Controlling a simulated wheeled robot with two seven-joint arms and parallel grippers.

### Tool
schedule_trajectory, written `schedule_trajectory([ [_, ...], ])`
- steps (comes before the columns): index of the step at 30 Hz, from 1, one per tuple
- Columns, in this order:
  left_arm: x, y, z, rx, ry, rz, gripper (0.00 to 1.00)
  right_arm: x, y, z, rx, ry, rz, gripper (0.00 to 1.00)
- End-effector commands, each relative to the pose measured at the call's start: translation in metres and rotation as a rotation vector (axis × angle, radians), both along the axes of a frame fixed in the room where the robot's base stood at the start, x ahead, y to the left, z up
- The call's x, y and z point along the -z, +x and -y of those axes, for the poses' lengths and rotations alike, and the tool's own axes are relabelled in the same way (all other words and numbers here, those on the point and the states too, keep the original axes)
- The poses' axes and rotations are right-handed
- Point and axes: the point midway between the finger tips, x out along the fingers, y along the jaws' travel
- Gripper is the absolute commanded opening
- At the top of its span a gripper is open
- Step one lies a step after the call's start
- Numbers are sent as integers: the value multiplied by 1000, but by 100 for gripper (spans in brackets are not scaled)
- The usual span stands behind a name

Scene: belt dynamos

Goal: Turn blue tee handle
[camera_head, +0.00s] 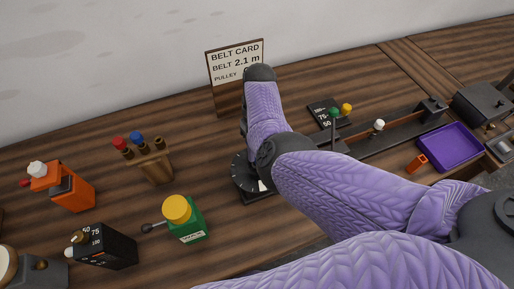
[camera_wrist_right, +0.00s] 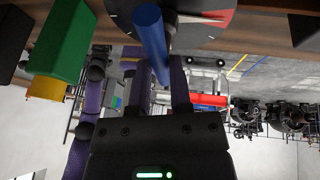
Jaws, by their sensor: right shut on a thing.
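The blue tee handle (camera_wrist_right: 150,36) shows in the right wrist view as a blue bar in front of a dark round dial (camera_wrist_right: 207,34) with white marks and a red area. My right gripper (camera_wrist_right: 163,72) is shut on the handle, its two fingers on either side of the bar. In the head view the dial (camera_head: 242,177) is partly covered by my right arm, which hides the handle and the gripper's fingers. My left gripper is in neither view.
A green box with a yellow top (camera_head: 188,219) stands left of the dial. A black box (camera_head: 105,246), orange box (camera_head: 72,189) and wooden rack (camera_head: 150,162) stand farther left. The belt card (camera_head: 236,62) is behind; a purple tray (camera_head: 447,148) lies right.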

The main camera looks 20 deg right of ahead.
Motion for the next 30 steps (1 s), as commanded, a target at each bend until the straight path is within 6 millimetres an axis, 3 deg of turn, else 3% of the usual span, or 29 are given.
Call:
schedule_trajectory([
  [7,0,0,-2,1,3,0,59,1,-1,0,-2,0,-4,0],
  [8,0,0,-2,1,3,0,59,1,-1,0,-2,0,-4,31],
  [12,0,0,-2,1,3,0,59,1,-1,0,-1,0,-3,60],
  [22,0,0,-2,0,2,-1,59,-5,3,1,-2,0,1,60],
  [30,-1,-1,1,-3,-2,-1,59,-65,28,12,-1,1,2,60],
])
